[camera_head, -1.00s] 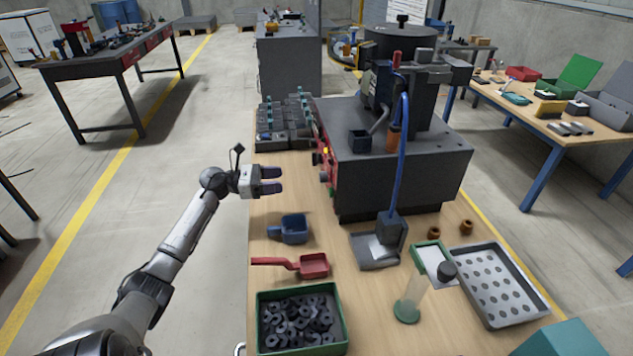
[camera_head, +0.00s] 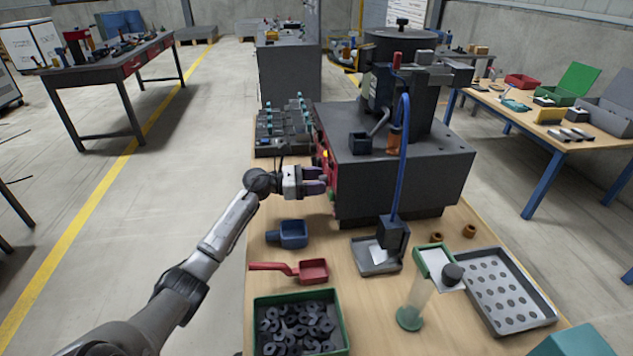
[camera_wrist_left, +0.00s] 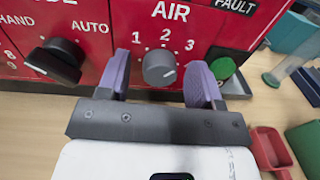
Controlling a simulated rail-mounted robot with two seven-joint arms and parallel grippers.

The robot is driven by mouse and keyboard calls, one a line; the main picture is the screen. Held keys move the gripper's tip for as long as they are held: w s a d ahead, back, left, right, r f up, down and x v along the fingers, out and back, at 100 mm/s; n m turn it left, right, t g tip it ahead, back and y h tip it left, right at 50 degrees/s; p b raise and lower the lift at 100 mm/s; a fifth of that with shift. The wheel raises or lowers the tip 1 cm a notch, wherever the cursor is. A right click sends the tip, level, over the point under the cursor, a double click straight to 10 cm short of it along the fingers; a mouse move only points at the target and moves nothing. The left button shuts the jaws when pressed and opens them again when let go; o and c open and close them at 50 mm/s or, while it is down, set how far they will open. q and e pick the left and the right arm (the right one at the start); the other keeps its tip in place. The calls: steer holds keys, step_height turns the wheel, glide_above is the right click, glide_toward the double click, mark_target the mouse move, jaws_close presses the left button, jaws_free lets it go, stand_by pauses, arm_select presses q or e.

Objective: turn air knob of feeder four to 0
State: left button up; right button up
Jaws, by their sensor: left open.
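The grey round air knob (camera_wrist_left: 158,70) sits on the red panel (camera_wrist_left: 215,22) under the word AIR in the left wrist view. Numbers 1, 2 and 3 show around it. A light mark shows low on its face; its exact setting is hard to tell. My left gripper (camera_wrist_left: 159,62) is open, with one purple finger on each side of the knob and visible gaps. In the head view my left gripper (camera_head: 324,180) is at the red side panel (camera_head: 323,150) of the feeder (camera_head: 400,175), and the knob is hidden there. My right gripper is not in view.
A black HAND/AUTO knob (camera_wrist_left: 57,60) lies left of the air knob, and a green button (camera_wrist_left: 223,68) lies close right. Below on the table are a blue scoop (camera_head: 290,235), a red scoop (camera_head: 313,271) and a green-rimmed bin (camera_head: 342,322) of dark parts.

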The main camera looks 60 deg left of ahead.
arm_select(q)
steer(key=c, duration=0.9)
steer(key=shift+f+n+t+y+p, duration=0.15)
steer(key=shift+n+y+p, duration=0.1)
steer(key=shift+n+p, duration=3.75)
steer(key=shift+f+n+t+y+p, duration=0.1)
steer(key=shift+n+y+p, duration=0.1)
steer(key=shift+n+p, duration=3.75)
steer(key=shift+f+n+t+y+p, duration=0.2)
steer(key=shift+n+p, duration=1.85)
steer(key=shift+n, duration=3.9)
